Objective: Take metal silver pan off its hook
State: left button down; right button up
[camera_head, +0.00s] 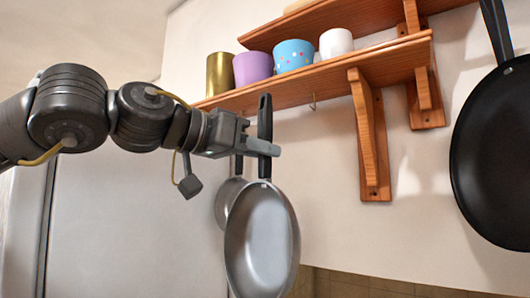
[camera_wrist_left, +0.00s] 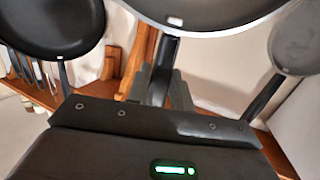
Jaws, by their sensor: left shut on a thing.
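The metal silver pan (camera_head: 262,240) hangs upright, bowl down, below my left gripper (camera_head: 266,146). My left gripper is shut on its black handle, below the handle's top end. The handle top overlaps the lower shelf's front edge in the head view, and no hook shows at it. An empty hook (camera_head: 313,104) hangs under the shelf, right of the handle. In the left wrist view the silver pan's rim (camera_wrist_left: 205,22) is at the top, and its handle (camera_wrist_left: 165,65) runs between the fingers. My right gripper is not in view.
A second silver pan (camera_head: 227,197) hangs close behind, partly hidden. A black pan (camera_head: 498,150) hangs at the right. The wooden shelf (camera_head: 330,77) holds a gold cup (camera_head: 219,75), purple cup (camera_head: 252,69), blue dotted cup (camera_head: 294,56) and white cup (camera_head: 336,43). A wooden bracket (camera_head: 370,140) juts down.

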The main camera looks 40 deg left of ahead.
pick_arm(q)
jog(key=shift+s+d+f+b, duration=0.1)
jog(key=shift+s+f+b, duration=0.25)
jog(key=shift+s+f, duration=0.25)
jog(key=s+f+b, duration=0.3)
jog(key=s+f, duration=0.1)
jog(key=s, duration=0.4)
jog(key=shift+s, duration=0.15)
